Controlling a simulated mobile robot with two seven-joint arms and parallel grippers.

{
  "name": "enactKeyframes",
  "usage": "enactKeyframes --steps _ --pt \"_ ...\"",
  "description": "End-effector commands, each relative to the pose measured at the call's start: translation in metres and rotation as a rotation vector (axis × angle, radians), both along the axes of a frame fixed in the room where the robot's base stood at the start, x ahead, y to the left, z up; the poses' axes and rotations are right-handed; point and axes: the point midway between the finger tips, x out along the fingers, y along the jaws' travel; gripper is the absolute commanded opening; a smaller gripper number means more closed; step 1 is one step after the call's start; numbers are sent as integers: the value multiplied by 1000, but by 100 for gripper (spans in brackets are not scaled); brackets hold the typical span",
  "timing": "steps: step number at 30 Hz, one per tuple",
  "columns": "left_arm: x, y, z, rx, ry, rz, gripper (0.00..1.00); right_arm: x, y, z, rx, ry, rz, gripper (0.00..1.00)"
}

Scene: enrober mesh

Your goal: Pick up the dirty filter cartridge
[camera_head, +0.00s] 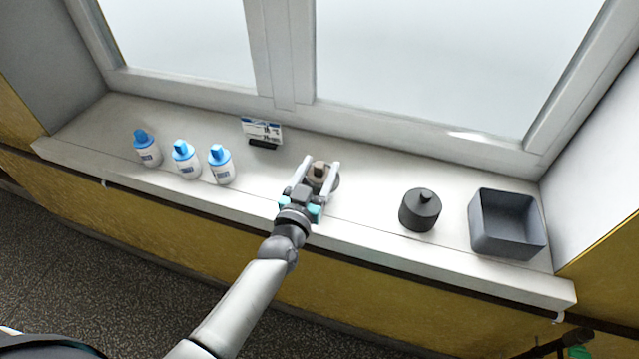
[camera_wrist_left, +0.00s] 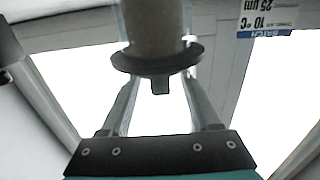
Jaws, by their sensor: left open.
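The dirty filter cartridge (camera_head: 319,171) is a brownish-grey piece with a small knob, on the white windowsill in the head view. In the left wrist view the cartridge (camera_wrist_left: 155,28) shows as a grey-brown cylinder with a dark flange and a small tab. My left gripper (camera_head: 321,162) is open, with one finger on each side of the cartridge's knob. In the left wrist view my left gripper's (camera_wrist_left: 163,90) fingers stand either side of the flange and tab; I cannot tell whether they touch.
A dark grey lidded cylinder (camera_head: 420,212) and an open grey bin (camera_head: 508,245) stand to the right on the sill (camera_head: 370,215). Three blue-capped bottles (camera_head: 186,162) stand left. A small label sign (camera_head: 262,131) stands behind, near the window frame (camera_head: 290,60).

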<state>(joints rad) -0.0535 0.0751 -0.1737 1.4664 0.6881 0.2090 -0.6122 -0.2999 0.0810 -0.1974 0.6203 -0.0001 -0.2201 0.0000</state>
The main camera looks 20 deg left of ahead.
Motion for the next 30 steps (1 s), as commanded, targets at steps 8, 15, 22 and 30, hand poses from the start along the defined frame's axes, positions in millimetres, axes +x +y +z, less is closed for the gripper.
enactKeyframes --steps 8,15,22,30 --pt "6 0 0 0 1 0 62 0 0 -1 0 0 0 50" --pt "6 0 0 0 1 0 42 0 0 -1 0 0 1 50" --pt "6 0 0 0 1 0 16 0 1 -1 1 0 3 50" --pt "6 0 0 0 1 0 0 0 1 -1 2 0 3 50"
